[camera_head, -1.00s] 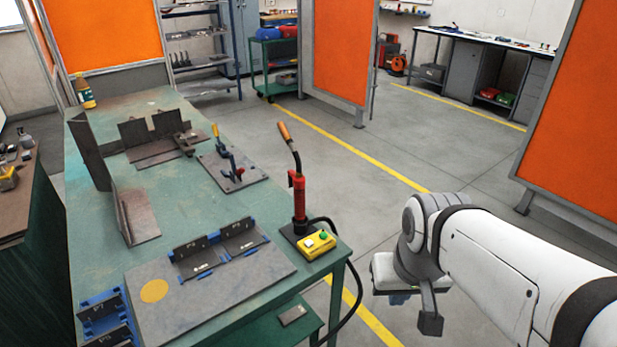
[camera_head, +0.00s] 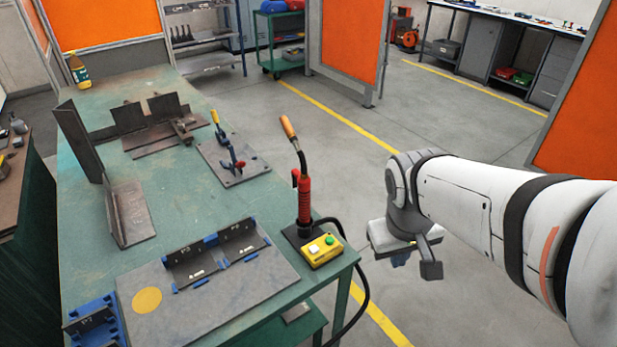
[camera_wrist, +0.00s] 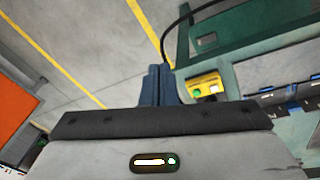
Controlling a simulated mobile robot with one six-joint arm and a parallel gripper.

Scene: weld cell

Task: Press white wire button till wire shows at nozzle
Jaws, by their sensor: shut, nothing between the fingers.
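A yellow button box (camera_head: 321,250) stands at the right front edge of the green table, with a white button (camera_head: 314,249) and a green button (camera_head: 329,240) on top. The box also shows in the wrist view (camera_wrist: 206,86), right of my fingers. The red torch (camera_head: 303,199) stands upright in a dark base behind the box, its bent neck ending in an orange-brown tip (camera_head: 288,127). I cannot make out wire at the tip. My gripper (camera_wrist: 158,72) has its blue fingers together with nothing between them. In the head view it hangs right of the table, apart from the box.
The green table (camera_head: 175,215) carries a plate with dark angle pieces (camera_head: 228,250), a toggle clamp (camera_head: 232,164), upright steel plates (camera_head: 84,153) and a bottle (camera_head: 79,71). A black cable (camera_head: 364,285) loops down off the table's right side. The floor behind my arm is open.

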